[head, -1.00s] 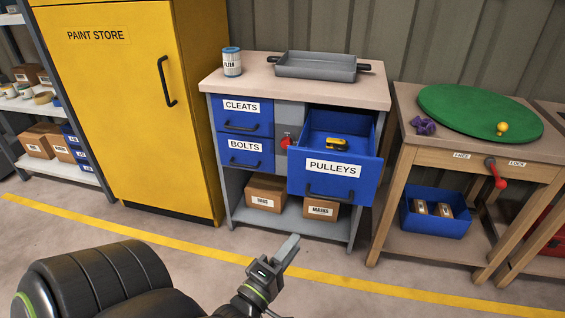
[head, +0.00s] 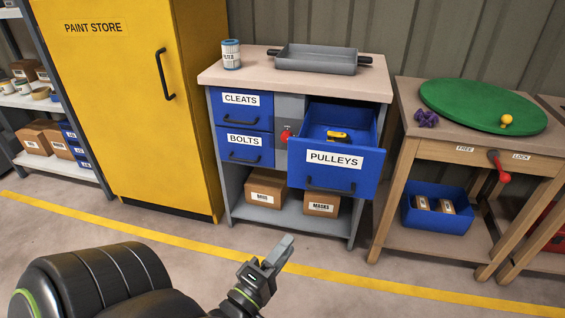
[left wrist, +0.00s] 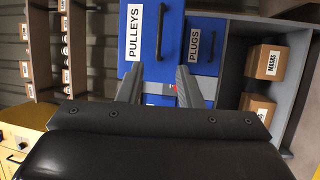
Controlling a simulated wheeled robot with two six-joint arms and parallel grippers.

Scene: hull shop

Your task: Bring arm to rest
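My left gripper (head: 279,252) is in front of the workbench cabinet, in the lower middle of the head view, low over the floor. It holds nothing. In the left wrist view its two fingers (left wrist: 158,88) stand apart with nothing between them. They point toward the blue drawer fronts marked PULLEYS (left wrist: 136,45) and PLUGS (left wrist: 201,45), and no contact shows. My right gripper is in neither view.
The PULLEYS drawer (head: 335,177) is pulled out with a yellow item (head: 338,136) inside. The CLEATS (head: 243,116) and BOLTS (head: 245,152) drawers are closed. A yellow paint cabinet (head: 120,120) stands left, a bench with a green disc (head: 470,103) right. Floor (head: 190,225) nearby is clear.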

